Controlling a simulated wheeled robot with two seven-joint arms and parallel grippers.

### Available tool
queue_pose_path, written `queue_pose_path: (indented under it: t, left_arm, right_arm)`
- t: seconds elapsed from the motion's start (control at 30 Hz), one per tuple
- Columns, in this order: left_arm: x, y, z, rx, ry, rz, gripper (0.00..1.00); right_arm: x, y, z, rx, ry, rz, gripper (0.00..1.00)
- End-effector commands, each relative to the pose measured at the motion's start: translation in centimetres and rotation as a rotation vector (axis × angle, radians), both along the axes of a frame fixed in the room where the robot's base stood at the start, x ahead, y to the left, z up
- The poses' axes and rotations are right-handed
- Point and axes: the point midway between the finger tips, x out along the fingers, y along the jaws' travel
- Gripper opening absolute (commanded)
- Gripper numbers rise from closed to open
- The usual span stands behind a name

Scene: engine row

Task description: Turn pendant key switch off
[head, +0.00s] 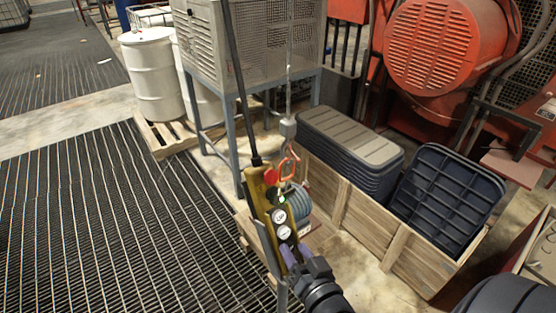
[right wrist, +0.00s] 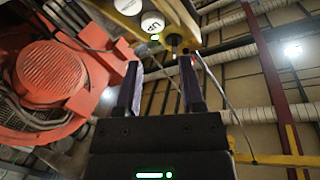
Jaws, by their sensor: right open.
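The yellow pendant (head: 257,192) hangs from a black cable, tilted, near the middle of the head view. Its face carries a red button (head: 270,176), a green light (head: 283,199) and two white round buttons (head: 281,223). My right gripper (head: 292,257) is at the pendant's lower end, its fingers overlapping that end in the view. In the right wrist view the gripper (right wrist: 160,75) is open and empty, with the pendant (right wrist: 185,17) beyond the fingertips. A small dark stub (right wrist: 174,42) projects from it there, possibly the key switch. Its setting is unreadable. My left gripper is out of view.
A wooden crate (head: 393,247) with dark plastic trays (head: 444,200) stands right of the pendant. Behind are a grey mesh cabinet (head: 262,45) on legs, a white drum (head: 153,75) and a red machine (head: 440,50). Open floor grating (head: 90,215) lies to the left.

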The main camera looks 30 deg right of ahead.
Motion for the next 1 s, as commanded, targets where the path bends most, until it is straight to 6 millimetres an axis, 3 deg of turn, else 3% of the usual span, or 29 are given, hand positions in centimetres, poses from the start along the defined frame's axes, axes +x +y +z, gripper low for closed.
queue_pose_path:
  t: [0.03, 0.13, 0.27, 0.5, 0.6, 0.97, 1.0]
  left_arm:
    - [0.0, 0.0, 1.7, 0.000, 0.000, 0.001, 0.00]
    - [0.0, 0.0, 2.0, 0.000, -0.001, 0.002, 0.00]
    - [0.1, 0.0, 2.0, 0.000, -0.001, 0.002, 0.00]
    - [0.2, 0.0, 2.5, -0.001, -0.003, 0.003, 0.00]
    - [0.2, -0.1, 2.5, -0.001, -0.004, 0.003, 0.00]
    - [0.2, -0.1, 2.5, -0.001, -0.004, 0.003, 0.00]
    - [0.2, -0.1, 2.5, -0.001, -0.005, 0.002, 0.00]
  right_arm:
    - [0.0, -0.3, 3.1, 0.006, -0.042, -0.008, 0.50]
    - [0.3, -0.7, 4.9, 0.013, -0.091, -0.018, 0.50]
    - [2.2, -1.0, 5.0, 0.013, -0.101, -0.018, 0.50]
    - [7.8, -1.9, 4.9, 0.013, -0.098, -0.017, 0.50]
    - [9.1, -2.1, 4.7, 0.013, -0.096, -0.017, 0.50]
    - [9.9, -2.2, 4.7, 0.013, -0.094, -0.017, 0.50]
    - [9.9, -2.2, 4.7, 0.013, -0.094, -0.017, 0.46]
